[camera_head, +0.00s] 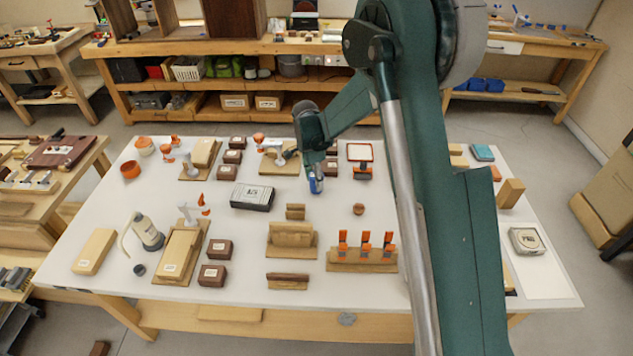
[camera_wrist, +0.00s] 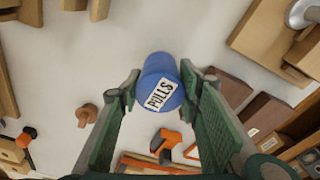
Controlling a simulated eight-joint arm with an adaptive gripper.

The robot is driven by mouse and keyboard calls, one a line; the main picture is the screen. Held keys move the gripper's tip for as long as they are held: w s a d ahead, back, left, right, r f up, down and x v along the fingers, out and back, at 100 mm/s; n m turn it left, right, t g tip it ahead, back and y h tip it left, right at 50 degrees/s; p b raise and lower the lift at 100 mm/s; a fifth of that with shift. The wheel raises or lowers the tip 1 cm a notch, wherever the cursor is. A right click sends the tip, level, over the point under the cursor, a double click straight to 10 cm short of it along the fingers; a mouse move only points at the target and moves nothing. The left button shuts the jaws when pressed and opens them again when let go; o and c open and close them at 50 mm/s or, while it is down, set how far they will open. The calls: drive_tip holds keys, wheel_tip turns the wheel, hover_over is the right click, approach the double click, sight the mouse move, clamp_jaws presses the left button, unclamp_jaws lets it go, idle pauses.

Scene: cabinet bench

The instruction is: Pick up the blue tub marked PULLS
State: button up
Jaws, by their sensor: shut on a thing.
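The blue tub marked PULLS (camera_wrist: 158,82) is in the wrist view, between the two fingertips of my gripper (camera_wrist: 160,90). The fingers are shut on its sides, and its white label faces the camera. In the head view the tub (camera_head: 316,186) shows small and blue just below my gripper (camera_head: 316,172), over the middle of the white table. Whether the tub touches the table or hangs just above it I cannot tell.
The white table (camera_head: 95,195) holds dark labelled boxes, a black box (camera_head: 252,196) left of my gripper, a round wooden knob (camera_head: 358,209) and a wooden stand with orange clamps (camera_head: 362,258). Bare surface lies around the tub.

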wheel_tip(320, 180, up, 9)
drive_tip(key=shift+p, duration=0.5)
